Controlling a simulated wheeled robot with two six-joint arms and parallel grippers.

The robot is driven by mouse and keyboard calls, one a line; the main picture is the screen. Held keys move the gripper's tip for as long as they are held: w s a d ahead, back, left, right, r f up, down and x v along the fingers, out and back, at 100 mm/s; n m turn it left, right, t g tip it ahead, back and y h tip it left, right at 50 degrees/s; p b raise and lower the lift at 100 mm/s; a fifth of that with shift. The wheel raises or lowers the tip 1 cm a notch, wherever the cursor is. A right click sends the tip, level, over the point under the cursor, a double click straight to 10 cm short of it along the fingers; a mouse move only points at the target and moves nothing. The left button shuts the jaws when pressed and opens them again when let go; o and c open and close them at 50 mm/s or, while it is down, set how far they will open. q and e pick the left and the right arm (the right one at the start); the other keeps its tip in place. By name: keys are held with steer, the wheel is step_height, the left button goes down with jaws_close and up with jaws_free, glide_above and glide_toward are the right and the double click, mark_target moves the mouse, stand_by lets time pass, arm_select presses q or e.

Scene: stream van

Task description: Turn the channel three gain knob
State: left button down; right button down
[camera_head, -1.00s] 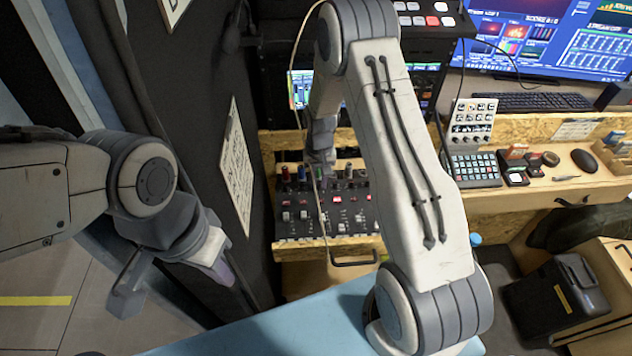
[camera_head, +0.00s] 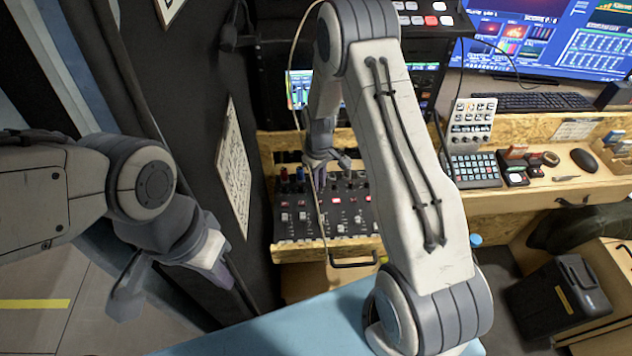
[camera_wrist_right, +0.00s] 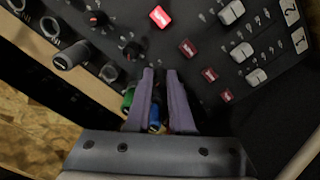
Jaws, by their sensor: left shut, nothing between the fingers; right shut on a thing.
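The black audio mixer (camera_head: 345,218) sits on a wooden shelf, with rows of knobs and lit buttons. My right gripper (camera_head: 318,185) reaches down to its back row of knobs. In the right wrist view its purple fingers (camera_wrist_right: 160,72) are close together at the panel, shut on a small knob that they mostly hide. A red-marked knob (camera_wrist_right: 133,50) is just left of the fingertips. A green plug (camera_wrist_right: 128,99) and a blue plug (camera_wrist_right: 154,119) show by the fingers. I cannot read the channel number there. My left gripper (camera_head: 180,290) is shut and empty, away from the mixer.
A dark wall panel with a white sheet (camera_head: 233,165) stands between my left arm and the mixer. A thin cable hangs in front of the mixer. The desk at right holds a keyboard (camera_head: 530,102), a button pad (camera_head: 474,170) and a mouse (camera_head: 583,160).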

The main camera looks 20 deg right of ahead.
steer(key=shift+w+a+r, duration=0.1)
steer(key=shift+w+a, duration=0.05)
steer(key=shift+a, duration=0.1)
steer(key=c, duration=0.8)
jaws_free()
steer(key=shift+a, duration=0.1)
steer(key=shift+d, duration=0.2)
step_height(320, 180, up, 10)
steer(key=shift+r+b, duration=0.2)
steer(key=shift+b, duration=0.45)
